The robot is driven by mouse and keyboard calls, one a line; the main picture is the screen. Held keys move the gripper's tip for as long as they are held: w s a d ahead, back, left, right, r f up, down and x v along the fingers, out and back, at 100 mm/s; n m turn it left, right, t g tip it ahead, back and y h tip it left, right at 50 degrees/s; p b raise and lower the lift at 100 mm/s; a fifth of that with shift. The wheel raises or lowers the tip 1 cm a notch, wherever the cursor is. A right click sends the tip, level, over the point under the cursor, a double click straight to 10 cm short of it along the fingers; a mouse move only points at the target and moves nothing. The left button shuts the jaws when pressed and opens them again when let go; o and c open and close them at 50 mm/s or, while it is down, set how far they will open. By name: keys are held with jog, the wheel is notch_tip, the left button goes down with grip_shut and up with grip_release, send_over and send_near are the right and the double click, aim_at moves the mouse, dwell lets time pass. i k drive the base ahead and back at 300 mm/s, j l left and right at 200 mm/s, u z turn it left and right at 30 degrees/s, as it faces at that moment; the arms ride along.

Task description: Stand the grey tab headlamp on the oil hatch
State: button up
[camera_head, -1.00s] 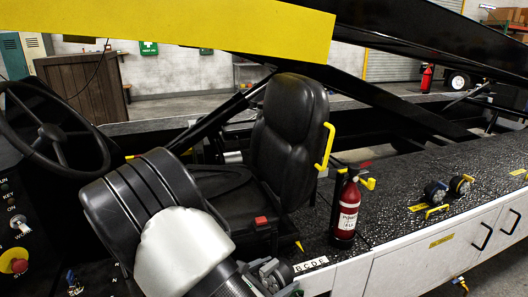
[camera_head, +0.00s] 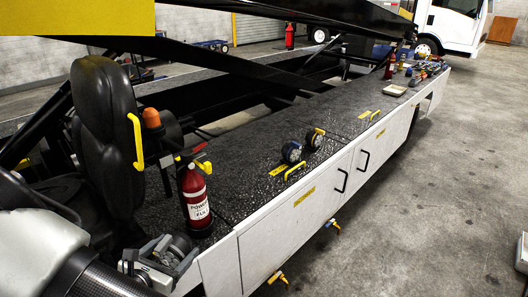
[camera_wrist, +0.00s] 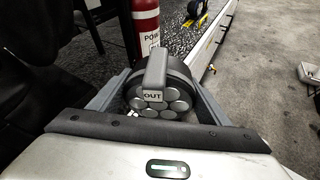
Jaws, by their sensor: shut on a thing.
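The grey tab headlamp (camera_wrist: 155,88) is a round dark lamp with several round lenses and a grey tab marked OUT, seen close in the wrist view. My gripper (camera_wrist: 154,100) is shut on it, one finger on each side. In the head view my gripper (camera_head: 158,262) holds the lamp (camera_head: 178,246) at the lower left, by the near end of the black speckled deck (camera_head: 245,185). Yellow handles (camera_head: 295,171) and yellow labels (camera_head: 278,170) mark hatches along the deck. The labels are too small to read, so I cannot tell which hatch is the oil hatch.
A red fire extinguisher (camera_head: 195,200) stands just beyond my gripper. Two other round lamps, one (camera_head: 291,151) nearer and one (camera_head: 315,138) farther, stand on the deck. A black seat (camera_head: 105,125) is at left. A pale tray (camera_head: 395,90) lies farther along. Open floor (camera_head: 430,200) is at right.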

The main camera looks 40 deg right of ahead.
aim_at(232, 178)
jog(key=i+l+u, duration=0.1)
jog(key=l, duration=0.75)
jog(key=i+l, duration=0.1)
jog(key=l, duration=0.7)
jog(key=i+l+u, duration=0.15)
jog(key=l, duration=0.7)
